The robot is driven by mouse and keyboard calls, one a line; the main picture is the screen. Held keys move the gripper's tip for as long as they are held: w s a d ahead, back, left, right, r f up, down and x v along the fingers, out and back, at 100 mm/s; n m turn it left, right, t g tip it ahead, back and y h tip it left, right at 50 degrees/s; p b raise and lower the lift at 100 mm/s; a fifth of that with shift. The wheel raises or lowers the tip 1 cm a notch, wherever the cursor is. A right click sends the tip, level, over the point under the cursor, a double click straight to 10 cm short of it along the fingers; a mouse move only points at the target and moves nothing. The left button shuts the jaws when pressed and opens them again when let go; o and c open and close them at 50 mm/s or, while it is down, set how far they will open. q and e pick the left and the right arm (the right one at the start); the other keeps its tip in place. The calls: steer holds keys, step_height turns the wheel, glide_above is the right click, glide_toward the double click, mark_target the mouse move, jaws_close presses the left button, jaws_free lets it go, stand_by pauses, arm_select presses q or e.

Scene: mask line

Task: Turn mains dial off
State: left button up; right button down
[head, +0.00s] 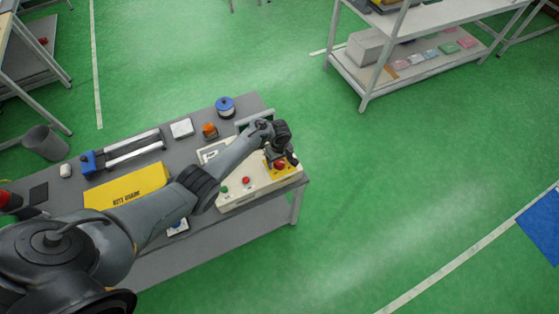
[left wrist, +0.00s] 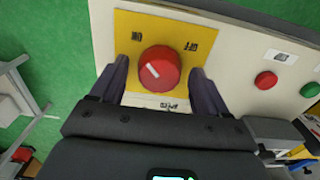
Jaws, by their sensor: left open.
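The mains dial (left wrist: 160,69) is a round red knob on a yellow plate (left wrist: 185,32). A white mark on its face points to the upper left, towards the label that seems to read ON; the OFF label is at the upper right. Both labels are upside down in the left wrist view. My left gripper (left wrist: 160,92) is open, with one finger on each side of the dial. I cannot tell whether they touch it. In the head view, my left gripper (head: 281,158) is over the right end of the cream panel (head: 240,198), with the dial (head: 280,165) partly hidden.
Red (left wrist: 266,80) and green (left wrist: 310,90) buttons sit beside the plate on the panel. A yellow box (head: 127,188), an orange lamp (head: 210,131) and a blue spool (head: 225,106) are on the grey bench. Open green floor lies right of the bench.

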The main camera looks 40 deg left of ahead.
arm_select(q)
steer(key=c, duration=1)
steer(key=shift+c, duration=0.2)
